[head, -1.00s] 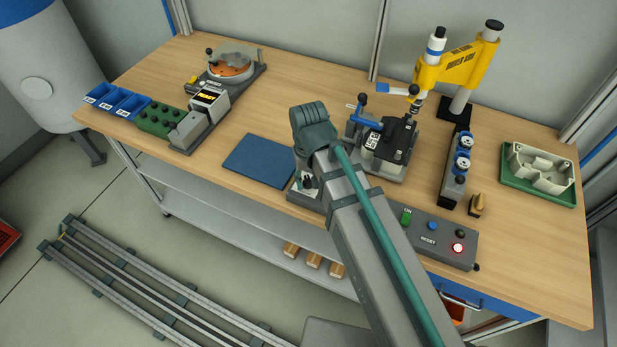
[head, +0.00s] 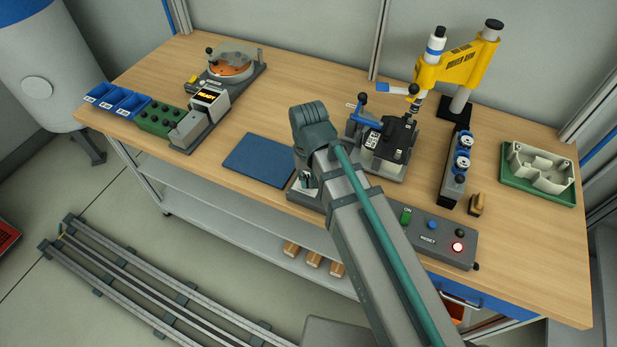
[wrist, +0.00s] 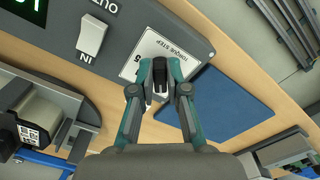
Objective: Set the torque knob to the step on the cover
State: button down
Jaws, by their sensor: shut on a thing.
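The torque knob (wrist: 159,68) is small and dark, on a white plate (wrist: 150,48) lettered TORQUE STEP. In the wrist view my gripper (wrist: 160,80) has both fingertips closed around the knob. The fingers hide most of its sides, and which step it points to cannot be read. In the head view my wrist covers most of the gripper (head: 306,181). A dark cover (head: 396,140) sits on the grey fixture to the right of my arm. A white label (head: 374,140) shows at its left side, too small to read.
A blue mat (head: 259,160) lies left of my wrist. A control box (head: 433,241) with a lit red button is at the front right. A yellow driver arm (head: 457,66) overhangs the fixture. A green tray (head: 540,193) is at the right. Bare tabletop shows behind the mat.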

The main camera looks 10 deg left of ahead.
jog(key=m, duration=0.3)
jog(key=shift+a+m+p, duration=0.15)
jog(key=shift+m+p, duration=0.15)
jog(key=shift+p, duration=0.05)
jog(key=shift+a+m, duration=0.15)
jog(key=shift+m, duration=1.75)
jog(key=c, duration=1.2)
grip_release()
jog(key=shift+o, duration=0.2)
jog(key=shift+r, duration=0.1)
notch_tip(320, 180, up, 12)
